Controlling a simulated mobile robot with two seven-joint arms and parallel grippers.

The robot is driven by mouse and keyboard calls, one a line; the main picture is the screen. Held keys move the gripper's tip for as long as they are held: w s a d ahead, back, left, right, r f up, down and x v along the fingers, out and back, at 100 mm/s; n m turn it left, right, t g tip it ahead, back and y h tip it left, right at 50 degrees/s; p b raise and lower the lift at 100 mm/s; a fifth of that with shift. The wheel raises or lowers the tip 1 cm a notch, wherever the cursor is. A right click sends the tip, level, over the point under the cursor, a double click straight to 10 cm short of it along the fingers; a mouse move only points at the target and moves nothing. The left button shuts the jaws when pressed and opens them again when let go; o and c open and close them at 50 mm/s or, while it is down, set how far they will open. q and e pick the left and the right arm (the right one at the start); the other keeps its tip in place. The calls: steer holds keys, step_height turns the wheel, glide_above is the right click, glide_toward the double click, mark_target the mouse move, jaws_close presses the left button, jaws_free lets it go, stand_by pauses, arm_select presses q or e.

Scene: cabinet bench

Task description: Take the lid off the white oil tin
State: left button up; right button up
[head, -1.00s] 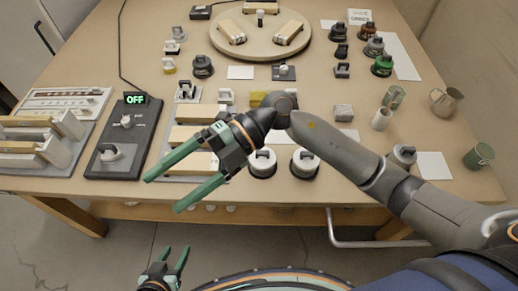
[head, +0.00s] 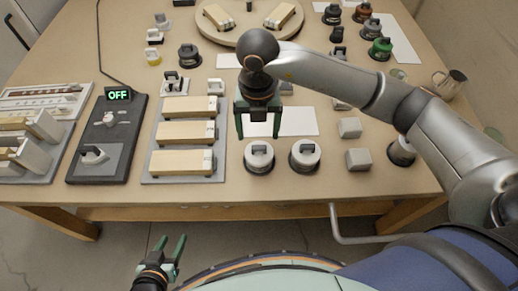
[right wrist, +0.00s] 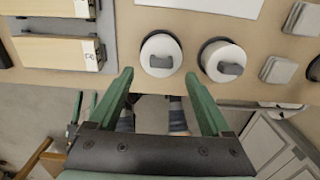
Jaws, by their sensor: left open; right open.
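Two round white tins with dark grey handled lids stand side by side near the table's front edge: the left one (head: 259,159) and the right one (head: 304,157). I cannot tell which is the oil tin. Both also show in the right wrist view, left (right wrist: 160,55) and right (right wrist: 222,61), with lids on. My right gripper (head: 258,133) points down, open and empty, above and slightly behind the left tin in the head view. In the right wrist view its fingertips (right wrist: 159,76) appear below that tin, apart from it. My left gripper (head: 170,248) is open and empty, off the table's front edge.
A tray of wooden-topped blocks (head: 150,165) lies left of the tins, and a dark switch panel reading OFF (head: 105,140) beyond it. Grey blocks (head: 358,159) and another lidded tin (head: 401,151) stand to the right. A white sheet (head: 300,121) lies behind.

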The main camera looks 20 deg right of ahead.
mark_target(259, 147)
step_height(259, 147, down, 6)
steer(key=shift+s+r, duration=0.1)
steer(key=shift+r, duration=0.05)
stand_by(0.3)
jaws_close()
stand_by(0.5)
